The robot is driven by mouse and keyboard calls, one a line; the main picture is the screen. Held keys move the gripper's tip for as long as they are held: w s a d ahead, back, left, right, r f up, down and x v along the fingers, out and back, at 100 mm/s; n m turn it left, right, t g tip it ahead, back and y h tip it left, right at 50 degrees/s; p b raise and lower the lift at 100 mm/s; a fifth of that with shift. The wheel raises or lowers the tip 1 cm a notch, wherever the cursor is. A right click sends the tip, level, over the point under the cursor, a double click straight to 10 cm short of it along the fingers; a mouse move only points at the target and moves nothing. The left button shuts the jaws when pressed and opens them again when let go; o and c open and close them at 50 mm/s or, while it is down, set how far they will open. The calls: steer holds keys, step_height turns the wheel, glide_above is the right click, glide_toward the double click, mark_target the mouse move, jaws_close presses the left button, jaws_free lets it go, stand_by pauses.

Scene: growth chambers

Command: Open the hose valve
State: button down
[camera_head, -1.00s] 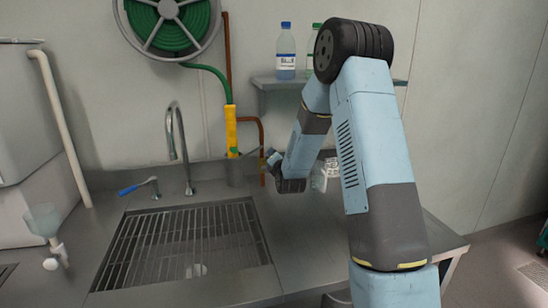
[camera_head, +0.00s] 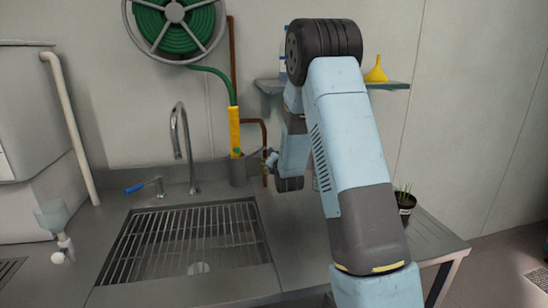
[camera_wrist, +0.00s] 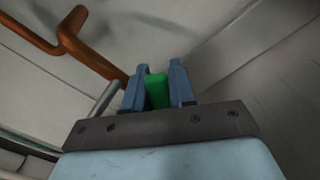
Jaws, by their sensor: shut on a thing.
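The green hose (camera_head: 213,71) runs from the wall reel down to a yellow upright fitting (camera_head: 235,128) behind the sink. My gripper (camera_head: 270,157) is just right of this fitting, low by the brown pipe, and looks small in the head view. In the wrist view my gripper (camera_wrist: 158,85) is shut on a green piece, which looks like the valve handle (camera_wrist: 157,92), held between its two blue-grey fingers. The rest of the valve body is hidden there by the gripper. How far the handle is turned cannot be told.
A brown pipe (camera_head: 265,145) bends beside the gripper, and shows in the wrist view (camera_wrist: 70,40). A shelf (camera_head: 392,86) with a yellow funnel (camera_head: 376,70) is above right. The tap (camera_head: 180,140) and sink grate (camera_head: 185,240) are left; a potted plant (camera_head: 405,203) stands right.

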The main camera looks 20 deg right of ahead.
steer(key=shift+f, duration=0.1)
steer(key=c, duration=1)
jaws_free()
steer(key=shift+c, duration=0.2)
steer(key=shift+a+r, duration=0.15)
steer(key=shift+r, duration=0.05)
